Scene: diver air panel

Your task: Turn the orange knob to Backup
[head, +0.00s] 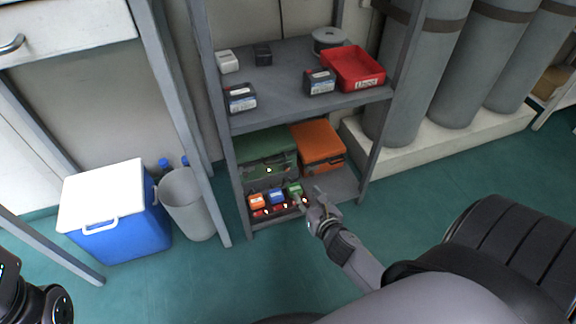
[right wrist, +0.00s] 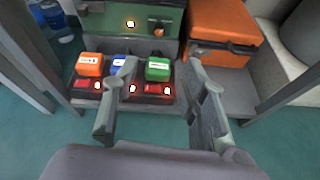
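No knob or panel lettered Backup can be made out in either view. The orange thing low on the shelf is a small orange-topped block (head: 256,201), beside a blue-topped block (head: 276,197) and a green-topped block (head: 294,190); all sit on red bases with small lights. In the right wrist view the orange-topped block (right wrist: 89,65) is left of the fingers. My right gripper (head: 311,199) is open and empty at the lower shelf's front, its fingers (right wrist: 162,78) spread before the green-topped block (right wrist: 158,69). Dark parts of my left arm show at the lower left edge; its gripper is out of view.
A green case (head: 266,145) and an orange case (head: 318,142) stand behind the blocks. The upper shelf holds a red bin (head: 353,68) and small boxes. A blue cooler (head: 130,228) and grey bin (head: 184,200) stand left. Shelf posts flank the opening.

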